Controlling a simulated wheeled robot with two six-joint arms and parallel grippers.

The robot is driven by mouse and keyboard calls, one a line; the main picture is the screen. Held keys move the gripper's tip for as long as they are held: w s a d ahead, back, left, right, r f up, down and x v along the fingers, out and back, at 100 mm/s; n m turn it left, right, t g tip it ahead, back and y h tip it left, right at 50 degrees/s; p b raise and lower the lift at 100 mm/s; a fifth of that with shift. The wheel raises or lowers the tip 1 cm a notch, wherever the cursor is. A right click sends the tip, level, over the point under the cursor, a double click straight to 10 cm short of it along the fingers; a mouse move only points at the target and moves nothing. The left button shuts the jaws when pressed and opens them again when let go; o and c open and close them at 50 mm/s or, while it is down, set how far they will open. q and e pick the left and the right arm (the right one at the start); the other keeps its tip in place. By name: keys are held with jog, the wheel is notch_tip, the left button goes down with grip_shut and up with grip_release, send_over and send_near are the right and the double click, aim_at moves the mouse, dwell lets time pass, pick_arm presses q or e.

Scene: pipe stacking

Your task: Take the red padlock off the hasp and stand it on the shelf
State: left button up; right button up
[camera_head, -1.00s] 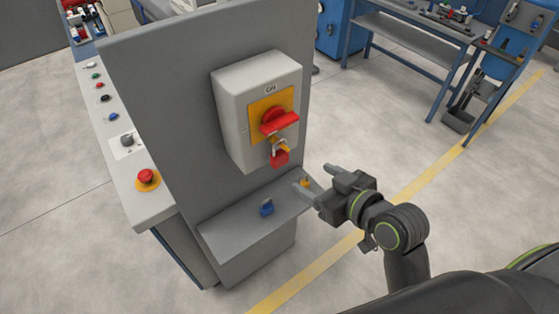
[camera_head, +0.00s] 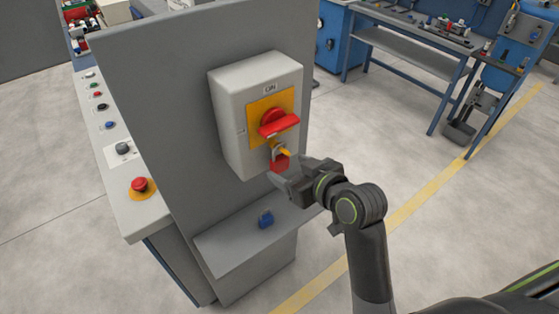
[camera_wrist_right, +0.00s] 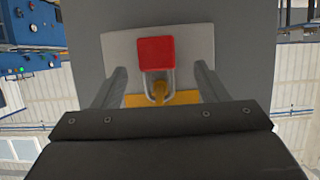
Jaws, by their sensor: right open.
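The red padlock (camera_head: 279,163) hangs by its shackle from the yellow hasp (camera_head: 284,152) below the red switch handle on the grey box. In the right wrist view the padlock body (camera_wrist_right: 156,54) and its shackle, looped around the yellow hasp (camera_wrist_right: 159,92), lie between my two fingers. My right gripper (camera_head: 286,171) is open, with a finger on each side of the padlock and a visible gap on both sides. The shelf (camera_head: 225,246) is the grey ledge below the box. My left gripper is out of view.
The switch box (camera_head: 228,120) sticks out from the grey panel (camera_head: 160,100). A red emergency button (camera_head: 139,185) is on the console at left. Workbenches stand farther back.

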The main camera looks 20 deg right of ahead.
aim_at(283, 162)
jog(key=shift+w+a, duration=0.1)
jog(key=shift+w, duration=0.35)
jog(key=p+x, duration=0.1)
jog(key=x, duration=0.2)
jog(key=shift+w+r, duration=0.1)
jog(key=shift+w+a+f+p, duration=0.1)
jog(key=shift+w+f+p, duration=0.2)
jog(key=shift+w, duration=0.1)
jog(key=shift+c, duration=0.2)
jog(key=c, duration=1.1)
jog(key=shift+o, duration=0.2)
jog(key=shift+r, duration=0.1)
